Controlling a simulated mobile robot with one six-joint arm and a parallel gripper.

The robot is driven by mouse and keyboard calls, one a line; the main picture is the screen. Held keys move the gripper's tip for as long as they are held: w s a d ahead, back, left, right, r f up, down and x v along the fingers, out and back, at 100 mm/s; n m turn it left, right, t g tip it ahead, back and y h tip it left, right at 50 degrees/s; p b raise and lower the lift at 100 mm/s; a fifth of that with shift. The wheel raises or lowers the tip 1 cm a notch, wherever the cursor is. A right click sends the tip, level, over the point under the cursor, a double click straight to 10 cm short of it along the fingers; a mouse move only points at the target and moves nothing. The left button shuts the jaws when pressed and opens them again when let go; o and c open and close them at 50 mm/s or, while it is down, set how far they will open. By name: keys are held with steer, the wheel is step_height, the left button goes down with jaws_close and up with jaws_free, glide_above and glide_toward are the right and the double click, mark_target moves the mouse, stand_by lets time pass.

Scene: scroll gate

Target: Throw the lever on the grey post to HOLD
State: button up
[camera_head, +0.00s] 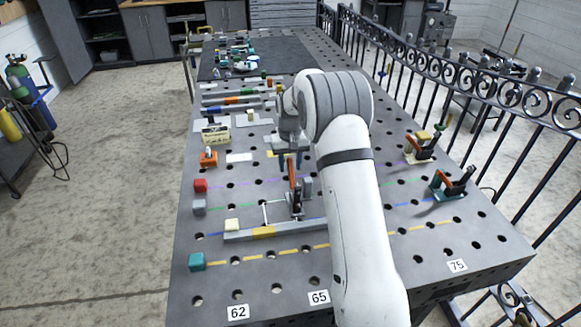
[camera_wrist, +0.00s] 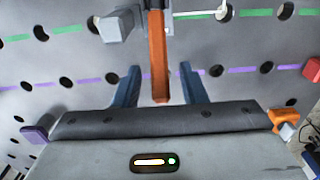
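An orange lever (camera_head: 292,173) stands upright on a dark pivot, with a small grey block (camera_head: 307,188) beside it, in the middle of the table. In the wrist view the orange lever (camera_wrist: 159,60) reaches down between my two blue-grey fingers, with a gap on each side. My gripper (camera_head: 291,157) is open around the lever's top end and is not closed on it. The grey block (camera_wrist: 116,25) shows at upper left in the wrist view. No HOLD mark is readable, and my arm hides part of the table right of the lever.
A grey rail (camera_head: 290,228) with a yellow section lies in front of the lever, with a cream block (camera_head: 232,225) on it. Red (camera_head: 200,186), grey (camera_head: 199,207) and teal (camera_head: 196,262) blocks line the left edge. A green-based lever (camera_head: 449,184) stands at right.

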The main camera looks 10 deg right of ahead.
steer(key=shift+f, duration=1.15)
jaws_close()
